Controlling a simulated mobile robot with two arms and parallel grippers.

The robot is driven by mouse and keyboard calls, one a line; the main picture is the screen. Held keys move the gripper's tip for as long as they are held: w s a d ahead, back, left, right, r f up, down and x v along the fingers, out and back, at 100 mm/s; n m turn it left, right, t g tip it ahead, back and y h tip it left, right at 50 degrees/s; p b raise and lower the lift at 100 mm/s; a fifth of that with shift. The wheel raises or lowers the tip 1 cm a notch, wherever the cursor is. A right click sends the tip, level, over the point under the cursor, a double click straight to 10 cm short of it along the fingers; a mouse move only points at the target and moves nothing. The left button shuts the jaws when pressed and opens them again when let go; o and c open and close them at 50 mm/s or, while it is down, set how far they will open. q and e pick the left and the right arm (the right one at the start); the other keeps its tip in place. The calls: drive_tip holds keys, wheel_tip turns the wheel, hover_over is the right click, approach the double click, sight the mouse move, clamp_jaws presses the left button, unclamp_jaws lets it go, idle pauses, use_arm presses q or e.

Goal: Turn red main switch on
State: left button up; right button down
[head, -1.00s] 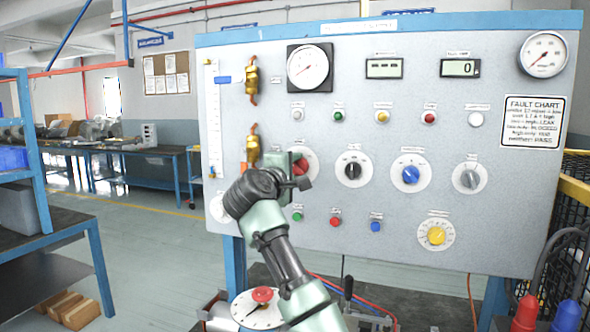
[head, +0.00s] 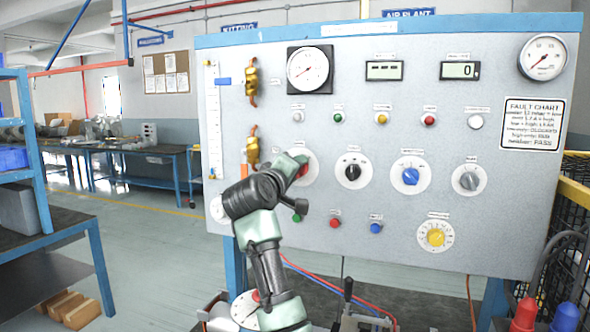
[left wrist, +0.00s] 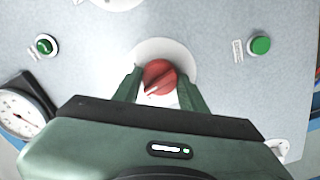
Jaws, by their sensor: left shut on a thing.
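The red main switch (head: 302,168) is a red rotary knob on a round white plate, at the left of the grey panel's knob row. It also shows in the left wrist view (left wrist: 159,77), between the two green fingers. My left gripper (head: 295,166) is at the knob, its fingers on either side of it and shut on it. In the head view the gripper and wrist hide the lower left of the plate. My right gripper does not show.
Black (head: 352,171), blue (head: 410,176) and grey (head: 469,179) knobs are in the same row to the right. A yellow knob (head: 436,237) is lower. Small coloured buttons and lamps lie above and below. Brass valves (head: 251,82) stand at the panel's left.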

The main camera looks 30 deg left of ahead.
use_arm(q)
drive_tip(key=shift+m+p, duration=2.25)
drive_tip(key=shift+m, duration=3.55)
drive_tip(key=shift+f+m, duration=0.1)
drive_tip(key=shift+m, duration=0.2)
drive_tip(key=o, duration=1.4)
drive_tip(key=shift+c, duration=0.2)
drive_tip(key=b+v, duration=0.1)
drive_tip(key=v, duration=0.6)
drive_tip(key=shift+s+b, duration=0.4)
